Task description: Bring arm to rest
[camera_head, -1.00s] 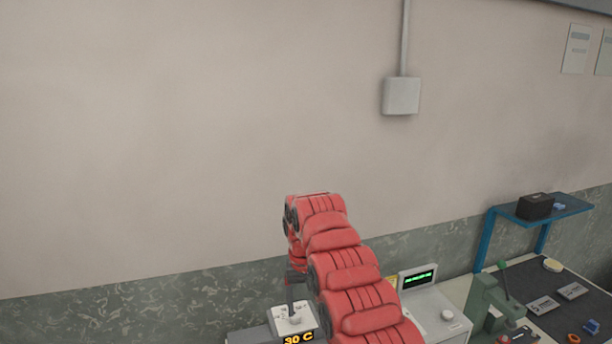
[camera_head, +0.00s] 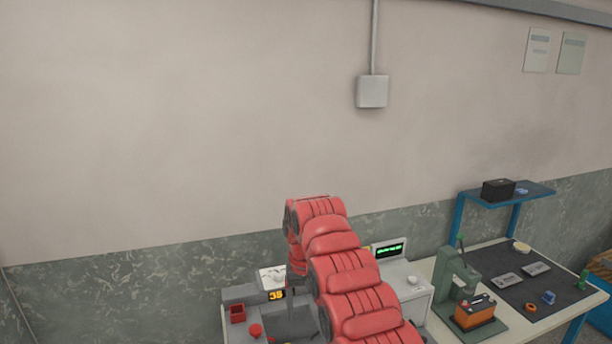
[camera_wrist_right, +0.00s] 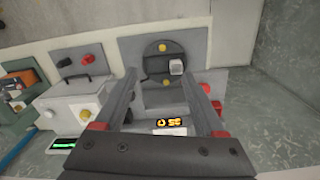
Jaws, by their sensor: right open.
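My right arm (camera_head: 345,275) is red and reaches in from the lower right in the head view. My right gripper (camera_head: 291,305) points down at its end, largely hidden behind the arm, near a grey device with an orange display (camera_head: 276,296). In the right wrist view my right gripper (camera_wrist_right: 158,72) is open, with nothing held between its two dark fingers. Beyond the fingers is a grey panel with a round dark dial, a white knob (camera_wrist_right: 176,67) and the lit display (camera_wrist_right: 168,122). My left gripper is not in view.
A white box with a green screen (camera_head: 389,249) stands right of the arm. Further right are a green press (camera_head: 456,270), an orange battery (camera_head: 474,312) and a dark mat (camera_head: 560,282). A blue shelf (camera_head: 515,191) stands behind.

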